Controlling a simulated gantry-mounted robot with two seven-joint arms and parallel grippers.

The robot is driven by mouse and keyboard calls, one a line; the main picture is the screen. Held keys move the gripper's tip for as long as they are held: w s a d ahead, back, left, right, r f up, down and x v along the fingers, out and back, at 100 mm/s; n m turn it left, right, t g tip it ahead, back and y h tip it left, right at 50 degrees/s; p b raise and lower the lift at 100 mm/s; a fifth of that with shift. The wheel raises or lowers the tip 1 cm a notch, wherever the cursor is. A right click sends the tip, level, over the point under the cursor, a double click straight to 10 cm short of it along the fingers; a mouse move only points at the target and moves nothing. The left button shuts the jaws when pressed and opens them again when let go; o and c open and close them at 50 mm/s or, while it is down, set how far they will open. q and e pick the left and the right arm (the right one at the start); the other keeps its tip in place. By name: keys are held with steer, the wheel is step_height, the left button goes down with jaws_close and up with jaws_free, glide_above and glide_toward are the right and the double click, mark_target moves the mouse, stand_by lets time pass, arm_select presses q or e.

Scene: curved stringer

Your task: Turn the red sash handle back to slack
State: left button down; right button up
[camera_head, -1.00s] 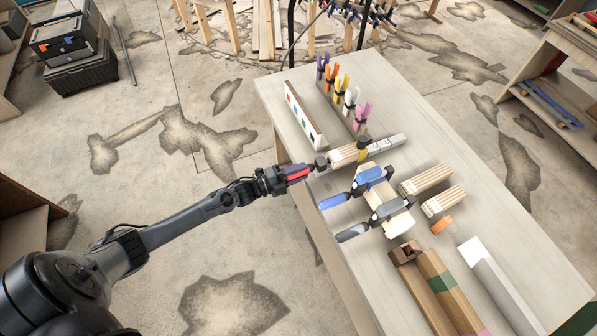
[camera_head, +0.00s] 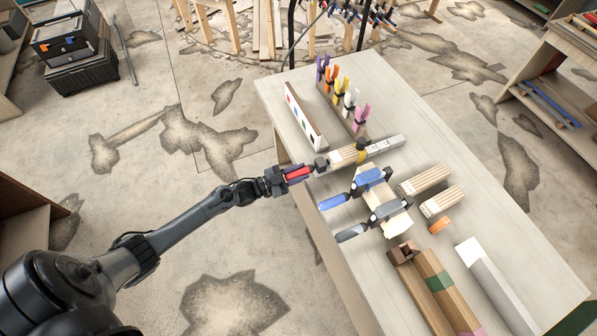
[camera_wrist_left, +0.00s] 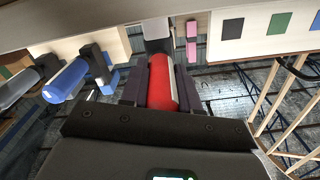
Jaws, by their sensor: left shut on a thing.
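The red sash handle (camera_head: 297,173) sticks out over the left edge of the table, toward my arm. My left gripper (camera_head: 298,174) is shut on it, with one finger along each side. In the left wrist view the red handle (camera_wrist_left: 162,86) lies between the two dark fingers (camera_wrist_left: 161,84), and a grey metal part shows beyond its far end. My right gripper is not in view.
Close beside the red handle are a blue-handled clamp (camera_head: 334,202) and a grey-handled clamp (camera_head: 352,232), around a pale curved piece (camera_head: 397,221). A white board with coloured squares (camera_head: 304,116) and a rack of coloured spring clamps (camera_head: 345,95) stand behind.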

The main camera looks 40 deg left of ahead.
arm_select(q)
steer(key=n+p, duration=0.1)
steer(key=n, duration=0.3)
steer(key=shift+n, duration=0.3)
steer(key=shift+a+n+p, duration=0.1)
steer(key=shift+n+p, duration=0.2)
steer(key=shift+n, duration=1.6)
steer(key=c, duration=0.8)
jaws_free()
steer(key=shift+s, duration=0.1)
steer(key=v, duration=1)
steer(key=shift+s+a, duration=0.1)
steer(key=shift+s, duration=0.2)
